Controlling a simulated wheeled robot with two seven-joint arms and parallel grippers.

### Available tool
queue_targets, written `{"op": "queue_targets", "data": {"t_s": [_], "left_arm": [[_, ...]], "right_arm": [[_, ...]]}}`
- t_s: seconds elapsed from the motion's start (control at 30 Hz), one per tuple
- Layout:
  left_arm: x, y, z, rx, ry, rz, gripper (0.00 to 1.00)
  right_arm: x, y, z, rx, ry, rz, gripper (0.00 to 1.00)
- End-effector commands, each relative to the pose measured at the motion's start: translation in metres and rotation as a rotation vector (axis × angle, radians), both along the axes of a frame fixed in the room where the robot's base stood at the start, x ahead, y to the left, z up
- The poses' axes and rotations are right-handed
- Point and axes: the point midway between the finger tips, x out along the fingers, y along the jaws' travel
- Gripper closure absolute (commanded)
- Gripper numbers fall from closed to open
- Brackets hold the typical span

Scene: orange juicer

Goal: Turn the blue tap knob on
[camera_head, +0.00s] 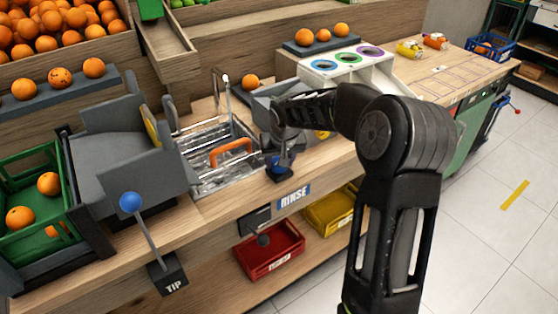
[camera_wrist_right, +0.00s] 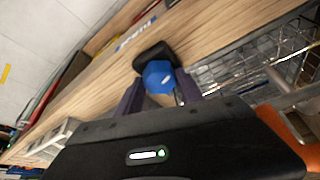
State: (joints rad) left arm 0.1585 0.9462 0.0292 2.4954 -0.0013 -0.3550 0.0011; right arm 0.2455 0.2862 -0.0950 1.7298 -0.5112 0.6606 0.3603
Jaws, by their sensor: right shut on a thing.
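The blue tap knob (camera_wrist_right: 158,76) sits on a dark base on the wooden counter by the RINSE label. In the right wrist view it is between the two fingers of my right gripper (camera_wrist_right: 160,92), which is shut on it. In the head view the right gripper (camera_head: 283,150) reaches down over the knob from the right, and only a little blue shows beneath it. My left gripper is not in view.
A metal sink with a basket (camera_head: 218,158) and orange handle is left of the knob. A slim faucet (camera_head: 228,95) stands behind. A blue-balled TIP lever (camera_head: 131,203) rises at front left. A red bin (camera_head: 270,250) and yellow bin (camera_head: 330,211) sit below.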

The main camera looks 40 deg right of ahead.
Motion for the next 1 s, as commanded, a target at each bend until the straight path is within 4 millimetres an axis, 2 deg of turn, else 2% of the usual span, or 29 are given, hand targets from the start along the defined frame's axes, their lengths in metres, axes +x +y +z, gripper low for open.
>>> {"op": "queue_targets", "data": {"t_s": [0.33, 1.0], "left_arm": [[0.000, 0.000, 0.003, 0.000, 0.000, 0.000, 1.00], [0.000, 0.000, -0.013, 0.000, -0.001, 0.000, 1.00]], "right_arm": [[-0.001, -0.004, 0.000, 0.001, -0.002, 0.322, 0.96], [0.001, -0.007, -0.001, 0.000, -0.001, 0.952, 0.96]]}}
